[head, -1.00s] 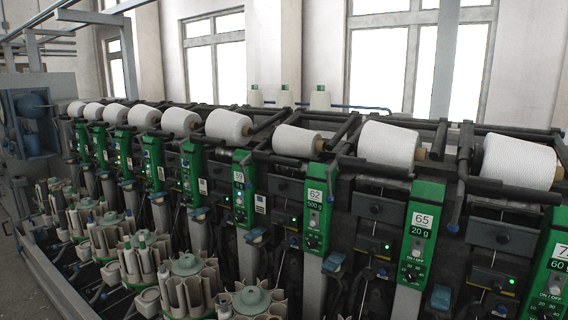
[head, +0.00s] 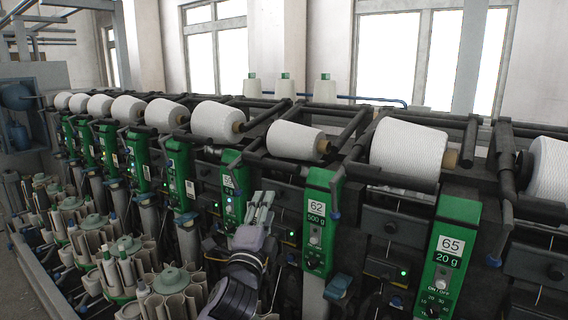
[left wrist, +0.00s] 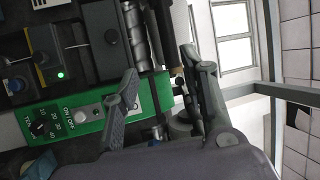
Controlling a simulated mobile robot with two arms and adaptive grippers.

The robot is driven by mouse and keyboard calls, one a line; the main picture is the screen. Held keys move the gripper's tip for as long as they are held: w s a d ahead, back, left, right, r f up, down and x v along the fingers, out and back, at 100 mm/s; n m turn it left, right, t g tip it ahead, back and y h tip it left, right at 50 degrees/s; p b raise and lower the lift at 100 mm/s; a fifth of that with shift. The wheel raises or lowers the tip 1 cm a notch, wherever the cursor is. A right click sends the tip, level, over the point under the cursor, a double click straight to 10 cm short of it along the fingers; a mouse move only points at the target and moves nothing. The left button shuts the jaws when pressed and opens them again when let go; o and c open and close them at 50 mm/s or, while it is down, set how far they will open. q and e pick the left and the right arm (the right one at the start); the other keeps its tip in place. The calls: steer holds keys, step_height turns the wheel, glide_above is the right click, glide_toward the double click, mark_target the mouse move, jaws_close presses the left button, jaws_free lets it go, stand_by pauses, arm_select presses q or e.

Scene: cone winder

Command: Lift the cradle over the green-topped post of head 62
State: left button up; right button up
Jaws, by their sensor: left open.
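The green-topped post of head 62 (head: 317,240) stands right of centre in the head view, with a "62" and "500 g" label. The cradle of head 62 (head: 345,160) is a dark arm beside the post's top, with a white cone (head: 296,141) behind. My left gripper (head: 262,203) is open and empty, left of the post and below the cone, apart from the cradle. In the left wrist view its spread fingers (left wrist: 163,92) are in front of a green panel (left wrist: 62,122) whose head number is not visible. My right gripper is out of view.
The post of head 65 (head: 447,260) stands to the right and the post of head 59 (head: 233,185) to the left. Other white cones (head: 408,150) line the dark rail. Several bobbin holders (head: 170,290) stand at the lower left.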

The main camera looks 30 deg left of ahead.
arm_select(q)
steer(key=r, duration=0.2)
steer(key=p, duration=0.3)
glide_toward(278, 168)
steer(key=w, duration=0.2)
steer(key=x, duration=0.4)
steer(key=shift+w+a+r+p, duration=0.25)
steer(key=shift+r+p, duration=0.1)
steer(key=shift+r, duration=0.05)
steer(key=x, duration=0.3)
steer(key=shift+w+a+p, duration=0.15)
steer(key=shift+w+p, duration=0.1)
steer(key=shift+p, duration=0.15)
steer(key=shift+w+a+r, duration=0.1)
steer(key=shift+w+a, duration=0.05)
steer(key=shift+w, duration=0.45)
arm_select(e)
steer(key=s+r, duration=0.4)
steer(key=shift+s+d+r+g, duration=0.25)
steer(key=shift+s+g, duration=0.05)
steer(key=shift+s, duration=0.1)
arm_select(q)
steer(key=shift+c, duration=0.5)
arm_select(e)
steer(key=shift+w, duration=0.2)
